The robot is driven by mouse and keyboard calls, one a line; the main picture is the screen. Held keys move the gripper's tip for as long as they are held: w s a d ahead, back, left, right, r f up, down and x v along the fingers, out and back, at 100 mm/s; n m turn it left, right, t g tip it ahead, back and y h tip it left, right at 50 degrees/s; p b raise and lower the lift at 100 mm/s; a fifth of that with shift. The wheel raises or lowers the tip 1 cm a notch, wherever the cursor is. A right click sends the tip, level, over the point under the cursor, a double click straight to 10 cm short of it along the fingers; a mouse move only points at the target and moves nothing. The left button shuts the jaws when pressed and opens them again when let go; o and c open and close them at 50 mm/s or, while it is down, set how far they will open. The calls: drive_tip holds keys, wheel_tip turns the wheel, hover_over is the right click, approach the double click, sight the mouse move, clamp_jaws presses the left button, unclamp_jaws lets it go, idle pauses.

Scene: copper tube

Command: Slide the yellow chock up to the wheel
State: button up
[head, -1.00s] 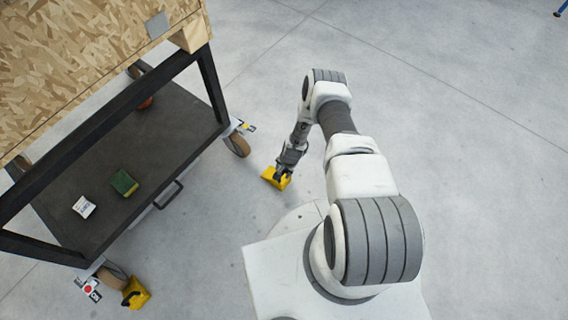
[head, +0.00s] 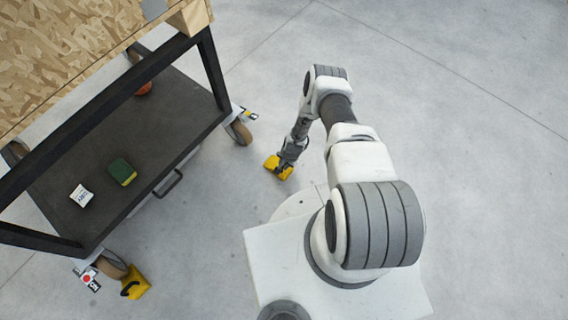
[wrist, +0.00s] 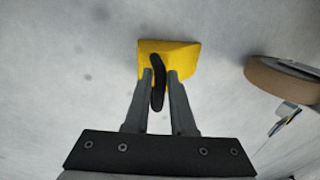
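The yellow chock (head: 271,162) sits on the floor below and right of the cart's near-right wheel (head: 239,132), with a clear gap between them. My gripper (head: 286,167) is down at the chock. In the wrist view, the chock (wrist: 187,55) lies straight ahead, and its black curved handle (wrist: 158,85) stands between my two fingers (wrist: 160,75). The left finger looks very near the handle; a thin gap shows on the right, so the fingers look open around it. The wheel (wrist: 285,80) shows at the right of the wrist view.
A cart with a dark lower shelf (head: 120,130) and chipboard top (head: 60,50) stands at the left. A second yellow chock (head: 138,285) is beside its lower wheel (head: 112,265). A green-and-yellow block (head: 122,172) and a white box (head: 81,195) lie on the shelf. Floor at right is clear.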

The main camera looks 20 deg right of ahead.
clamp_jaws()
drive_tip(key=shift+w, duration=0.1)
idle(1.0)
